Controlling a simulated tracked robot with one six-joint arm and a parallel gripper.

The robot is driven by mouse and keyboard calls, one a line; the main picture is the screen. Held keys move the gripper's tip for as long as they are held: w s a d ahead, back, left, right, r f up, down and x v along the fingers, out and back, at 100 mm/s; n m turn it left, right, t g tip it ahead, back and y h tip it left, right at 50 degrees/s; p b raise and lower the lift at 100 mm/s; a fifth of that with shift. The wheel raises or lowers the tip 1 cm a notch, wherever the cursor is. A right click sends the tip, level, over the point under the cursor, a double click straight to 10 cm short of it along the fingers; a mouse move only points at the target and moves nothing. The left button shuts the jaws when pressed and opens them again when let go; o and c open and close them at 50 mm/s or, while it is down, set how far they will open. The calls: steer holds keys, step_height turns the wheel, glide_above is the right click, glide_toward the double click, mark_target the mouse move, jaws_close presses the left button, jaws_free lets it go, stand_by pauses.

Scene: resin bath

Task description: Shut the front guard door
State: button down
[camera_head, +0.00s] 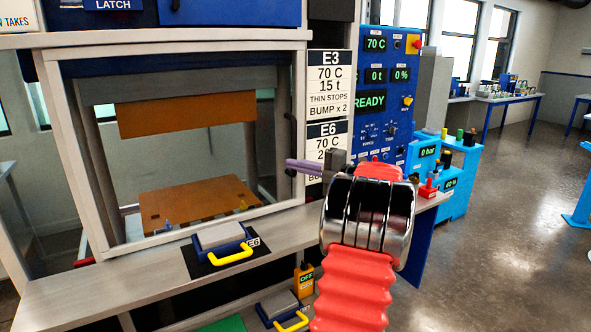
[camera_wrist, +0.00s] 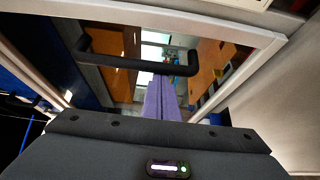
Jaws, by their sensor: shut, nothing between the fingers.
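The front guard door (camera_head: 299,100) is a pale metal frame with a see-through middle in front of the press opening. Its black handle (camera_head: 289,140) is upright on the right side of the frame. In the wrist view, the handle (camera_wrist: 125,64) is a dark bar across the upper middle, with the door frame (camera_wrist: 205,18) around it. My gripper (camera_head: 290,164) has purple fingers, shut and empty, by the handle's lower end. In the wrist view, the fingertips (camera_wrist: 160,82) lie just below the bar. I cannot tell whether they touch it, or whether the door is fully shut.
Orange-brown platens (camera_head: 185,112) show inside the press. A grey block with a yellow handle (camera_head: 222,240) sits on the metal ledge (camera_head: 120,275) below the door. The blue control panel (camera_head: 385,100) stands right of the press. Open floor (camera_head: 510,190) lies farther right.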

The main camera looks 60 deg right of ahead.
steer(key=shift+s+d, duration=0.1)
steer(key=shift+d, duration=0.2)
steer(key=shift+s+d, duration=0.1)
steer(key=shift+r, duration=0.1)
steer(key=w+a, duration=0.2)
steer(key=a, duration=0.3)
steer(key=s, duration=1)
steer(key=shift+s+d, duration=0.25)
steer(key=shift+w, duration=0.1)
